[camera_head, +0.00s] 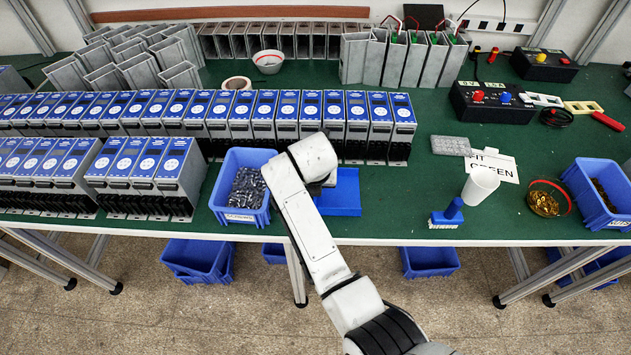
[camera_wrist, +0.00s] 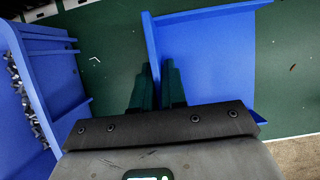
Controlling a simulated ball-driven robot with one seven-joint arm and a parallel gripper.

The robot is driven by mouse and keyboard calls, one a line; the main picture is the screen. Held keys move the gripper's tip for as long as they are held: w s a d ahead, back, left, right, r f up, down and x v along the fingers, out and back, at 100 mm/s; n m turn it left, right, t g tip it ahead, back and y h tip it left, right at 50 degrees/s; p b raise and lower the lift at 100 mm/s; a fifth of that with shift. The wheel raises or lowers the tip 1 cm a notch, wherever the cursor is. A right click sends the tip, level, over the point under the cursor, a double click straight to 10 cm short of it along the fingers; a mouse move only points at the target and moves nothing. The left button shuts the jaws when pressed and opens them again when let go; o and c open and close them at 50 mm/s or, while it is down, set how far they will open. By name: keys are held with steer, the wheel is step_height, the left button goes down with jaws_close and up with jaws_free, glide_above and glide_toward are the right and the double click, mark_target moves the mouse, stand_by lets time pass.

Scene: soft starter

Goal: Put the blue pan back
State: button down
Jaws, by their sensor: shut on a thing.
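The blue pan (camera_head: 340,196) is on or just above the green table near its front edge, to the right of my arm's wrist; I cannot tell whether it touches the table. In the wrist view the pan (camera_wrist: 215,58) shows a flat floor and a raised wall. My gripper (camera_wrist: 157,88) is shut on that wall, with one dark finger on each side. In the head view my own wrist hides the fingers and the pan's left part.
A blue bin of screws (camera_head: 244,203) stands close left of the pan; it also shows in the wrist view (camera_wrist: 50,75). A blue brush (camera_head: 447,216) and white cup (camera_head: 480,186) are to the right. Rows of blue-faced devices (camera_head: 340,118) stand behind. Bare table lies right of the pan.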

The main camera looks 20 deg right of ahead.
steer(key=c, duration=1.2)
jaws_free()
steer(key=shift+f, duration=0.1)
steer(key=v, duration=1.2)
steer(key=shift+b, duration=0.4)
steer(key=s+d+f+m, duration=0.4)
steer(key=s+d+f+m+g, duration=0.1)
steer(key=s+d+m, duration=0.1)
steer(key=s+m, duration=0.1)
steer(key=shift+f, duration=0.4)
steer(key=s+d+f+m, duration=0.2)
steer(key=s+m, duration=0.6)
steer(key=s, duration=0.1)
steer(key=s+d+f+m+g, duration=0.1)
steer(key=s+d+f+m, duration=0.2)
steer(key=s+m, duration=0.6)
steer(key=s+d+f+m+g+y, duration=0.1)
steer(key=s+d+f+m, duration=0.1)
steer(key=s+m, duration=0.7)
steer(key=shift+s+d+f, duration=0.2)
steer(key=shift+s+d, duration=0.55)
steer(key=shift+s, duration=0.2)
